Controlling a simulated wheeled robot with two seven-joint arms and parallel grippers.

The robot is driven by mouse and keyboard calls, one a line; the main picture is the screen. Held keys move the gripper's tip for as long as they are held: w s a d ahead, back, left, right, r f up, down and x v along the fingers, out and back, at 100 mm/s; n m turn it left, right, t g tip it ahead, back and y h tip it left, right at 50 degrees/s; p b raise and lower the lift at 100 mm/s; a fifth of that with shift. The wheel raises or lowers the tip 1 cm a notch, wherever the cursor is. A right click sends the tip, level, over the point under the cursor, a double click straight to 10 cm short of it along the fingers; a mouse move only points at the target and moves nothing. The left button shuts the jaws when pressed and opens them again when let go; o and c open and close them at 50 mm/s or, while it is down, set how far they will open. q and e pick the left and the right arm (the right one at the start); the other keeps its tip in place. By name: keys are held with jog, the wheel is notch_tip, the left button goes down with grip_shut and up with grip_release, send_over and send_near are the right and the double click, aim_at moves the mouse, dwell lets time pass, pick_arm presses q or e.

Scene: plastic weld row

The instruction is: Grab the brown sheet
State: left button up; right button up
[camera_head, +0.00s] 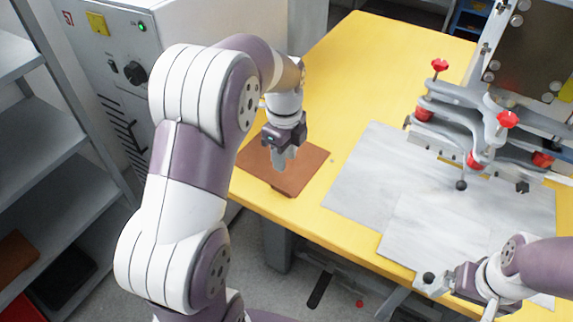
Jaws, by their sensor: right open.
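The brown sheet (308,164) lies flat on the yellow table at its front left edge. A small brown piece shows just below the sheet's front edge. My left gripper (284,160) points down over the middle of the sheet and hides part of it. Its fingertips look close to the surface, but I cannot tell whether they touch it. The gap between these fingers is not clear. My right gripper (434,286) is at the lower right, near the table's front edge and beside the grey sheets, well away from the brown sheet. It is open and looks empty.
Large grey sheets (365,174) cover the table's right half under a clamp fixture with red knobs (438,66). A grey cabinet with a black dial (135,72) stands behind my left arm. Grey shelves (45,150) stand at the left. The yellow table's back middle (355,70) is clear.

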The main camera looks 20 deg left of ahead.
pick_arm(q)
jog(key=b, duration=0.1)
send_over(285, 191)
jog(key=f, duration=0.4)
jog(key=shift+w+d+f, duration=0.1)
jog(key=shift+w+f, duration=0.05)
jog(key=shift+w, duration=0.2)
jog(key=f, duration=0.2)
jog(key=f+b, duration=0.1)
jog(key=f, duration=0.3)
jog(key=shift+s+f+b, duration=0.25)
jog(key=shift+s+b, duration=0.1)
grip_shut()
pick_arm(e)
jog(key=f, duration=0.4)
jog(key=shift+d+f, duration=0.25)
jog(key=shift+f, duration=0.05)
